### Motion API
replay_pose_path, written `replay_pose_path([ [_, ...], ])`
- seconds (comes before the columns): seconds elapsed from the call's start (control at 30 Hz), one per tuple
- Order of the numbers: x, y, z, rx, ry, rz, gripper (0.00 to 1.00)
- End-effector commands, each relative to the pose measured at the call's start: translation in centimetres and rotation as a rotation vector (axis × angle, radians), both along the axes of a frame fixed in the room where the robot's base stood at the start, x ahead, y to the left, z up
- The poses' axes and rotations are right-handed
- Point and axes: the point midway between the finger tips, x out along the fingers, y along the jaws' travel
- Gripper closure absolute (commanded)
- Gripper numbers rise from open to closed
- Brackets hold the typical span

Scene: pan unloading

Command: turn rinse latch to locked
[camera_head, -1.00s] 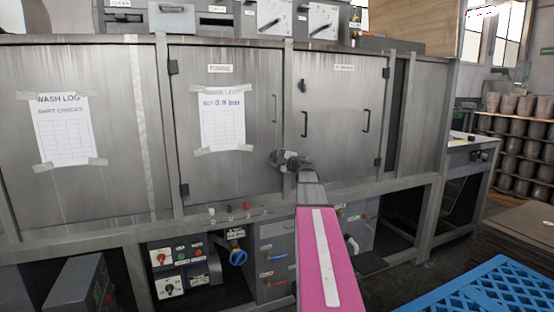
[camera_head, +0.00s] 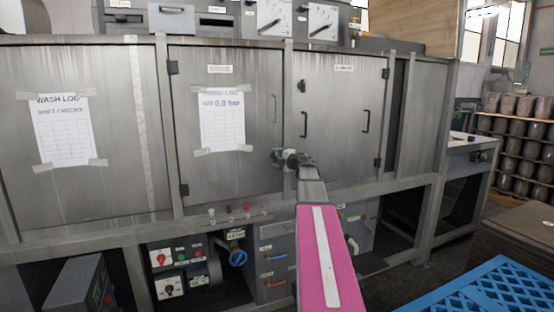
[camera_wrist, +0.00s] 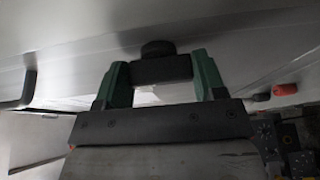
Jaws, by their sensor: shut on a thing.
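The rinse latch (camera_wrist: 158,68) shows in the wrist view as a dark bar with a round black knob behind it. My gripper (camera_head: 287,158) is shut on the bar, with one green fingertip at each end of it. In the head view my gripper is at the lower right edge of the middle door (camera_head: 255,172) and hides the latch there. I cannot read the latch's locked or unlocked marking.
The right door (camera_head: 345,150) has dark handles (camera_head: 366,121) and a small dark latch (camera_head: 301,86). Below are small knobs, a blue valve wheel (camera_head: 238,257) and a control box (camera_head: 165,270). A blue crate (camera_head: 500,285) stands at the lower right.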

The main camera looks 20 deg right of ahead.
Motion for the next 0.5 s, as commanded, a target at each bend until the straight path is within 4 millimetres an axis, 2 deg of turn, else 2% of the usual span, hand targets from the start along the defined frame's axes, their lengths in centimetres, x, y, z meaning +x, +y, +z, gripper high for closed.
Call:
replay_pose_path([
  [0.07, -0.01, 0.06, -0.08, -0.006, 0.001, 0.001, 0.60],
  [0.1, -0.01, 0.06, -0.09, -0.006, 0.001, 0.001, 0.30],
  [0.13, -0.01, 0.06, -0.08, -0.006, 0.001, 0.001, 0.26],
  [0.5, -0.63, -0.23, -0.04, -0.002, 0.000, -0.001, 0.26],
])
